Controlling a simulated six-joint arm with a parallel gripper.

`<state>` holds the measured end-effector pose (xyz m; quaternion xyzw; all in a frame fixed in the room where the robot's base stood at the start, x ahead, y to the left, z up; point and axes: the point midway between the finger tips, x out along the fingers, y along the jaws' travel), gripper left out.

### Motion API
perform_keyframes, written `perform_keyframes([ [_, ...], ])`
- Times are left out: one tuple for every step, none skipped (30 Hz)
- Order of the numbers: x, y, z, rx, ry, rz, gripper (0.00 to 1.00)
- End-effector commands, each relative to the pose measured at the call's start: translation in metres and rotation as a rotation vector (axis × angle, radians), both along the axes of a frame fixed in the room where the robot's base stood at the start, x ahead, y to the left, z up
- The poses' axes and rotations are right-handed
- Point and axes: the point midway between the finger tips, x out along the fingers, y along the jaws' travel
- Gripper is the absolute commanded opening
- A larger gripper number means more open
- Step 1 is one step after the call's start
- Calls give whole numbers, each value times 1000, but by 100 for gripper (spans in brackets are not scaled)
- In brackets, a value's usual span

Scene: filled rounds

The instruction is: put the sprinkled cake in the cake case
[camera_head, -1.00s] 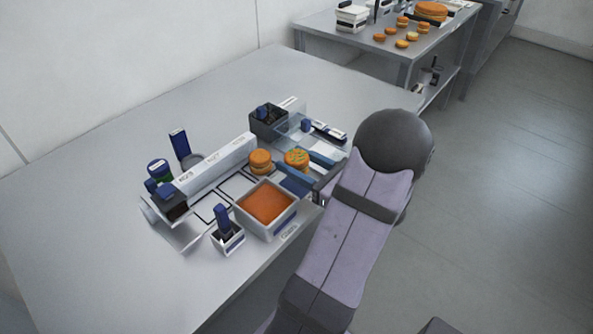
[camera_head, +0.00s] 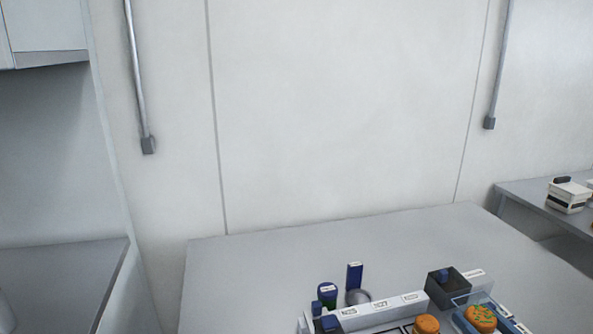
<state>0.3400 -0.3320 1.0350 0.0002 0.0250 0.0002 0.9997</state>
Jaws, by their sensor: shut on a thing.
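The sprinkled cake (camera_head: 480,318), an orange-brown round with green sprinkles on top, shows at the bottom right edge of the view. Its lower part is cut off by the frame. A clear panel (camera_head: 487,300) stands just behind it, with blue parts beside it. I cannot tell whether this belongs to the cake case, or whether the cake is inside anything. A plain orange-brown round (camera_head: 426,324) sits to its left. My gripper is out of the picture, so its hold on anything is hidden.
A white labelled rack (camera_head: 380,311) runs left of the cakes. The table (camera_head: 270,265) is bare towards the wall.

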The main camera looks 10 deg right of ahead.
Motion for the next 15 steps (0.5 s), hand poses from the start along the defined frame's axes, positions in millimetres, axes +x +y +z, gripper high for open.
perform_keyframes([
  [0, 0, 18, -1, -1, 0, 38],
  [0, 0, 23, -1, -1, 0, 38],
  [0, 0, 29, -1, -1, 0, 38],
  [0, 0, 34, -1, -1, 0, 38],
  [0, 0, 37, -1, -1, 0, 38],
  [0, 0, 42, -1, -1, 0, 38],
  [0, 0, 45, -1, -1, 0, 38],
  [0, 0, 47, 0, -1, 0, 38],
  [0, 0, 49, 0, -1, 0, 38],
  [0, 0, 51, 0, -1, 0, 38],
  [0, 0, 51, 0, -1, 0, 38],
  [0, 0, 52, 0, -1, 0, 38],
  [0, 0, 52, 0, -1, 0, 38],
  [0, 0, 52, 0, -1, 0, 38],
  [0, 0, 51, 0, -1, 0, 38],
])
